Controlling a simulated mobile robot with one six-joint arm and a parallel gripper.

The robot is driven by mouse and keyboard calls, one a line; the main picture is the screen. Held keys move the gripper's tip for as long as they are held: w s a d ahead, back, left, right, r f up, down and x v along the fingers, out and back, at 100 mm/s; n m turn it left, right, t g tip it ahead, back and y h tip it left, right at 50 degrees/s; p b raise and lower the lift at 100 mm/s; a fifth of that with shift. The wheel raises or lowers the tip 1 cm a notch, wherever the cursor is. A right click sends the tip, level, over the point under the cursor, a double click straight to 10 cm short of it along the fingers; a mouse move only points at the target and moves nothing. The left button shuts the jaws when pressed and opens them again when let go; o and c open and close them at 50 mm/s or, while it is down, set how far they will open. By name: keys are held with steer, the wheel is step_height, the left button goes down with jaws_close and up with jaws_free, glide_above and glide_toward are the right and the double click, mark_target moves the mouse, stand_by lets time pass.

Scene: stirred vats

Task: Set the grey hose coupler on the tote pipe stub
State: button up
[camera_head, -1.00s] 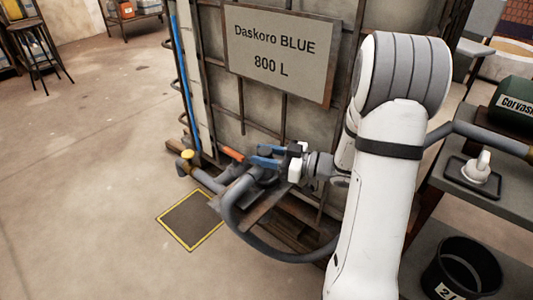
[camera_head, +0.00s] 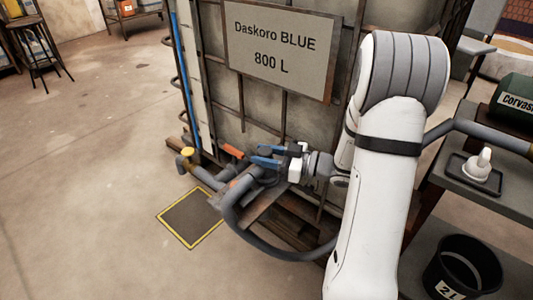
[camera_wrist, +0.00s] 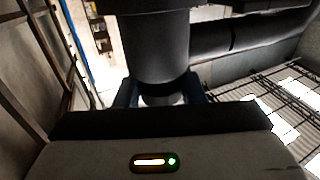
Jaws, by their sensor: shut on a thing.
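My gripper (camera_head: 268,156), with blue fingertips, is shut on the grey hose coupler (camera_head: 243,180) in front of the tote. In the wrist view, the coupler (camera_wrist: 155,50) is a thick dark grey cylinder between the blue fingertips (camera_wrist: 158,92). A grey hose (camera_head: 270,248) loops from it down and to the right. The grey tote pipe stub (camera_head: 205,177) runs low at the tote's front, by a yellow cap (camera_head: 187,153). The coupler's end appears very close to the stub. I cannot tell whether they touch or are joined.
The caged tote (camera_head: 240,110) stands close behind my gripper and carries a sign (camera_head: 280,50). An orange handle (camera_head: 233,151) sits beside my gripper. A yellow-edged floor mat (camera_head: 188,220) lies below. A shelf with a black bucket (camera_head: 462,268) stands right.

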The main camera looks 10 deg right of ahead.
steer(key=shift+f, duration=0.1)
steer(key=o, duration=0.8)
steer(key=shift+c, duration=0.2)
steer(key=p+v, duration=0.1)
steer(key=v, duration=1)
steer(key=shift+p, duration=0.4)
